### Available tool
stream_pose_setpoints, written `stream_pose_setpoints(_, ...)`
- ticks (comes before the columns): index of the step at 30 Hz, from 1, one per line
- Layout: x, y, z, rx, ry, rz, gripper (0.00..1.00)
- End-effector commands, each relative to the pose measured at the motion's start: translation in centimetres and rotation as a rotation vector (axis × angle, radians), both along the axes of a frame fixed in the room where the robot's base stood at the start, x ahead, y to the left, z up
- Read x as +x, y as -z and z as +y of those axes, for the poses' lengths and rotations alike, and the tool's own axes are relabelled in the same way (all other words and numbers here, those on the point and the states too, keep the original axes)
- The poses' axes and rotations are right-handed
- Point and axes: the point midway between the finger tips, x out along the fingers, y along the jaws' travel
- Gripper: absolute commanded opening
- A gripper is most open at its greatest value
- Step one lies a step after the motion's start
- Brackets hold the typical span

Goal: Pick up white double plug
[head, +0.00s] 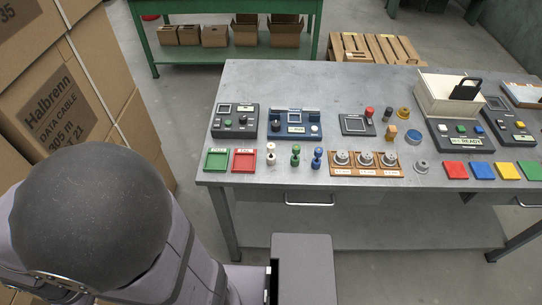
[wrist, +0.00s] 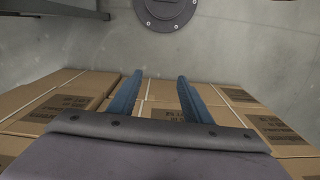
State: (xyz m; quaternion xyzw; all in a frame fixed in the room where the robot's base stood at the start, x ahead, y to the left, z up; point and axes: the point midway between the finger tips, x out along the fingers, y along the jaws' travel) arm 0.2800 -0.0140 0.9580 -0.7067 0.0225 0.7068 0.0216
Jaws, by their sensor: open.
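The white double plug (head: 270,154) stands upright on the grey table (head: 290,80) near its front edge in the head view. It is small and pale, between the red square tray and a green plug (head: 295,156). A blue plug (head: 317,158) stands right of the green one. My gripper (wrist: 160,90) shows in the wrist view with two blue fingers apart and nothing between them. It faces cardboard boxes and a grey wall, away from the table. The plug is not in the wrist view.
A green tray (head: 215,160) and a red tray (head: 244,160) lie left of the plug. A wooden holder (head: 367,171) with grey round parts is to the right. Control boxes (head: 295,123) stand behind. Stacked cartons (head: 75,75) rise at the left beside my arm.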

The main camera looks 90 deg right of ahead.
Motion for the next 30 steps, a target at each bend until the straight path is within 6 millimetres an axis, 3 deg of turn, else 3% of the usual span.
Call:
stream_pose_setpoints(5, -1.0, -0.5, -4.0, 0.003, 0.189, 0.024, 0.45)
stream_pose_setpoints(11, -4.5, -0.3, -9.1, 0.029, 0.476, 0.091, 0.45)
stream_pose_setpoints(18, -9.8, -0.1, -13.8, 0.084, 0.827, 0.164, 0.45)
stream_pose_setpoints(30, -20.2, 0.8, -19.3, 0.172, 1.356, 0.21, 0.45)
